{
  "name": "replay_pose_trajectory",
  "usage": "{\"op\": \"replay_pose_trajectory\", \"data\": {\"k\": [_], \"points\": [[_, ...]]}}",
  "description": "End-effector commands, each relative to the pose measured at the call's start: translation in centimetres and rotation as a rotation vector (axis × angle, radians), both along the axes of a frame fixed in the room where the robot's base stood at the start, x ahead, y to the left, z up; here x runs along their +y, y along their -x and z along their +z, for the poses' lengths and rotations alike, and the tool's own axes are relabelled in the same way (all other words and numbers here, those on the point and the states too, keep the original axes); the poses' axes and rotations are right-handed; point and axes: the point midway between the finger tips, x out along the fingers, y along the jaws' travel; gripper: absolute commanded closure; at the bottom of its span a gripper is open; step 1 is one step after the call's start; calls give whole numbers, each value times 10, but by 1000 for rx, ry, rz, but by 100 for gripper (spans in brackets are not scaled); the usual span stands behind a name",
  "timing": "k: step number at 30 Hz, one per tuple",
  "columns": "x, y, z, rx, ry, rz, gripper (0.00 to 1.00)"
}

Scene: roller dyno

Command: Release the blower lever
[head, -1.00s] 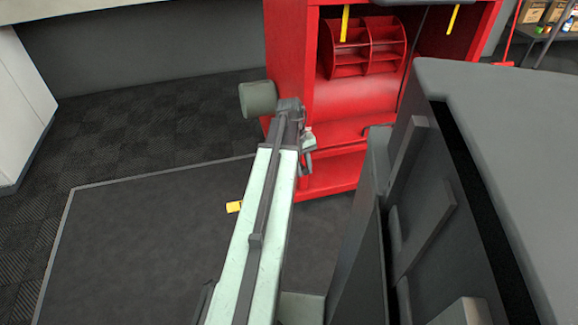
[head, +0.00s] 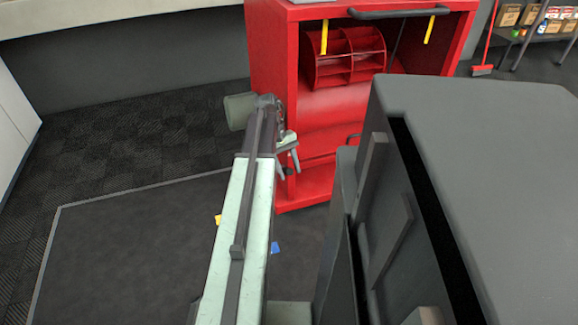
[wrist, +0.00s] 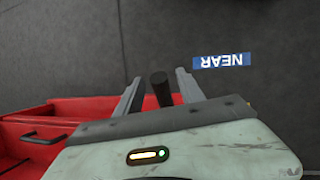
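My gripper (head: 288,165) hangs in front of the left edge of the red blower cabinet (head: 285,60). In the wrist view its two fingers (wrist: 159,86) are apart. A dark, round-ended rod (wrist: 160,88) shows between them, with gaps on both sides. It looks like the lever's grip, but I cannot tell for sure. The lever's base and full shape are hidden from both views.
A large grey machine body (head: 470,130) stands close on the right of my arm. A blue NEAR label (wrist: 222,61) lies on the dark floor mat (head: 120,240). The mat to the left is clear. A red broom (head: 487,40) stands at the back right.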

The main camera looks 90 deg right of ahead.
Motion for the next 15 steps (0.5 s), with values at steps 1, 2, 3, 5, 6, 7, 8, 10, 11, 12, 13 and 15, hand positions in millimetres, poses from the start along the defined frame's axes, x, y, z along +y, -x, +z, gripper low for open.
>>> {"op": "replay_pose_trajectory", "data": {"k": [1,2,3,5,6,7,8,10,11,12,13,15], "points": [[0,0,0,0,1,-1,55],[0,1,0,-1,1,-1,55],[-1,1,0,-1,1,-2,55],[-1,1,0,-1,2,-2,55],[-1,1,0,-1,2,-2,55],[-1,1,0,-1,2,-2,55],[-1,1,1,-2,3,-2,55],[-2,0,6,-2,3,-1,55],[-3,-1,9,-2,3,-1,55],[-4,-2,14,-2,3,-1,55],[-5,-3,18,-2,3,-1,55],[-7,-5,30,-2,3,-1,55]]}}
